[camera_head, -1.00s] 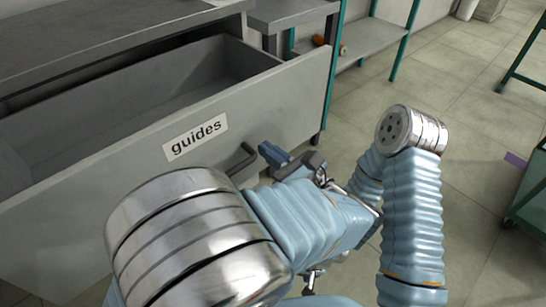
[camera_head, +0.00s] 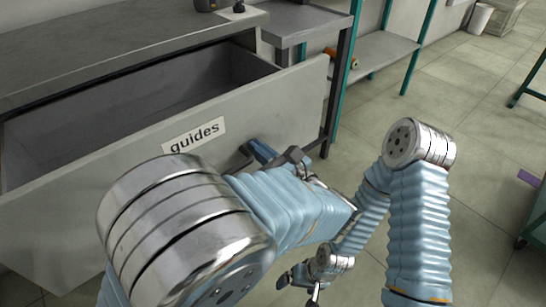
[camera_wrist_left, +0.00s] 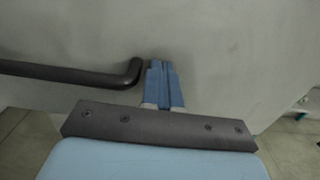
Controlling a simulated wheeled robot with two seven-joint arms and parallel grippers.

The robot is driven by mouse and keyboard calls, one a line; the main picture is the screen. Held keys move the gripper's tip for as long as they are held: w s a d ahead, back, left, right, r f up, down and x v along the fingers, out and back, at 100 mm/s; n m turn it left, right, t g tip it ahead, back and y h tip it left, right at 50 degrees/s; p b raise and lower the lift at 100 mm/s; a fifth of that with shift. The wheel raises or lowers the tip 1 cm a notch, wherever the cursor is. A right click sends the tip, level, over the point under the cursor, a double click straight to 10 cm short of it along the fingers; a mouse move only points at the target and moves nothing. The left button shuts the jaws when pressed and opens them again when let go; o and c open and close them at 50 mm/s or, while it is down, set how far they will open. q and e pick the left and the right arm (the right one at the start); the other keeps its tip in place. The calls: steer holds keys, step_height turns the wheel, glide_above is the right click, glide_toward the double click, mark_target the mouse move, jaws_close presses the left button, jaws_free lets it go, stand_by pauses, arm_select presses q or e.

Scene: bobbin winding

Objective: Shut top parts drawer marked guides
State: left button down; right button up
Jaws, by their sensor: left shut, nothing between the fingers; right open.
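The grey drawer (camera_head: 95,172) marked "guides" stands open from the workbench, its inside showing behind the front panel. Its white label (camera_head: 194,135) faces me. The dark bar handle (camera_wrist_left: 75,72) runs across the front panel in the left wrist view. My left gripper (camera_head: 258,152) is shut and empty, with its blue fingertips (camera_wrist_left: 160,72) at the drawer front, just right of the handle's end. They look close to or touching the panel; I cannot tell which.
The grey workbench top (camera_head: 100,50) lies above the drawer, with a dark object (camera_head: 206,4) at its back. A lower side table (camera_head: 300,22) and a teal-legged shelf (camera_head: 385,48) stand to the right. Open tiled floor lies at the right.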

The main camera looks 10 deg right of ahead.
arm_select(q)
steer(key=p+x, duration=0.1)
steer(key=x, duration=2.3)
steer(key=shift+s, duration=0.1)
steer(key=shift+a+r, duration=0.15)
steer(key=shift+a, duration=0.05)
